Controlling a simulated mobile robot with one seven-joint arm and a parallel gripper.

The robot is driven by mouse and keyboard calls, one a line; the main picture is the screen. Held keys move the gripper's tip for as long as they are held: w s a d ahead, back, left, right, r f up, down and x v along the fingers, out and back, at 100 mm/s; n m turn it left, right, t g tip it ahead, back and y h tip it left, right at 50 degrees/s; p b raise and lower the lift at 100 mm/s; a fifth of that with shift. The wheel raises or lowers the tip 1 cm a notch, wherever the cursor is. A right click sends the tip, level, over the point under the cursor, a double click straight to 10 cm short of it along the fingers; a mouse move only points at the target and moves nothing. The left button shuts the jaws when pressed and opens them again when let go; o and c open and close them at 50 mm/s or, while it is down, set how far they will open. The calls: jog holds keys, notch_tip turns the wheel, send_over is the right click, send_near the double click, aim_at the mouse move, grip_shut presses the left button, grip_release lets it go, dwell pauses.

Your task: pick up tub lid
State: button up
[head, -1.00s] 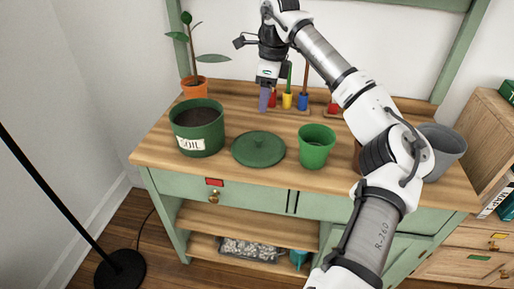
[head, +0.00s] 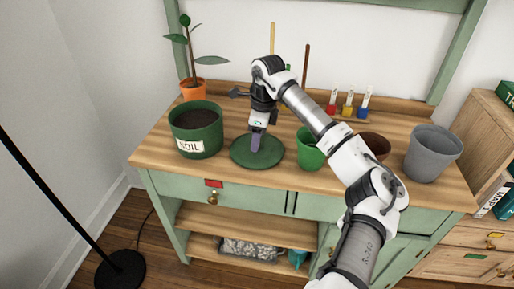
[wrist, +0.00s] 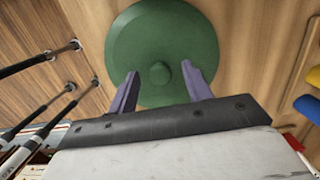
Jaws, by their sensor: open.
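The tub lid (head: 270,158) is a round dark green disc lying flat on the wooden bench top, between the soil tub and the green pot. In the wrist view the lid (wrist: 165,35) shows a small round knob (wrist: 159,72) at its middle. My gripper (head: 255,149) points down over the lid in the head view. In the wrist view my gripper (wrist: 159,82) is open, with one purple finger on each side of the knob. The fingers appear apart from the knob; I cannot tell their exact height above the lid.
The soil tub (head: 197,139) stands close on the left of the lid. A green pot (head: 309,151) stands close on the right. A brown pot (head: 374,146) and a grey pot (head: 432,154) are farther right.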

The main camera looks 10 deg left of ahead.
grip_shut()
dwell(0.3)
